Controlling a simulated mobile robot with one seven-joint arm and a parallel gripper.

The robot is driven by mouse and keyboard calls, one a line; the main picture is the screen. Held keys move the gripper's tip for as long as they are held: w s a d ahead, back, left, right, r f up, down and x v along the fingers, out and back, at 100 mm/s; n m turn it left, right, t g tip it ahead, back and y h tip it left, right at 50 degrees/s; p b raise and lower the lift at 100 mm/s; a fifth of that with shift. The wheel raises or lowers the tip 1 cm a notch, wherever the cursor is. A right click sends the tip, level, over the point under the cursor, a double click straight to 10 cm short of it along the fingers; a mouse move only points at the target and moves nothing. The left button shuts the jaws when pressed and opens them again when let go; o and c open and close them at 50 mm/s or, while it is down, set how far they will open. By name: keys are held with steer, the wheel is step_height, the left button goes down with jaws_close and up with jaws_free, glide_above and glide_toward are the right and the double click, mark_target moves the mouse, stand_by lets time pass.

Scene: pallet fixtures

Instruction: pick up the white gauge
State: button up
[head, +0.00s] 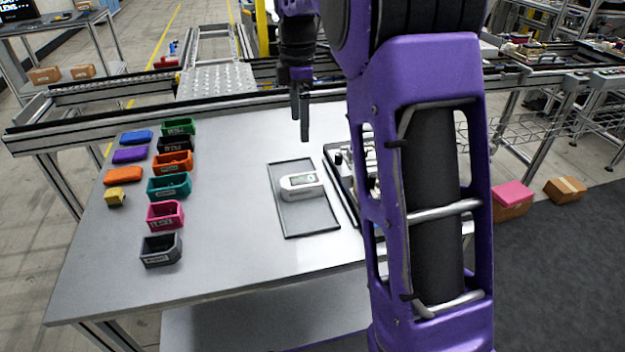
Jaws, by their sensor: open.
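The white gauge (302,186) lies on a dark grey tray (308,222) near the middle of the table. It has a small dark display with a green mark on its upper face. My gripper (301,136) hangs above and behind the tray, its fingers pointing down. It is open and empty, apart from the gauge. From this angle the gap between the fingers is hard to see.
A black-framed fixture (338,184) with light parts stands right of the tray, partly hidden by my purple arm. Several coloured bins (165,215) and blocks (124,175) line the left of the table (225,262). The surface between bins and tray is clear.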

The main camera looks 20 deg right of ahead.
steer(key=b, duration=0.2)
glide_above(302, 180)
step_height(302, 180, down, 11)
steer(key=shift+s+a+f, duration=0.1)
steer(key=shift+a, duration=0.05)
steer(key=shift+w+f+b, duration=0.2)
steer(key=shift+f+b, duration=0.4)
steer(key=shift+f, duration=2.45)
steer(key=shift+r, duration=0.1)
jaws_close()
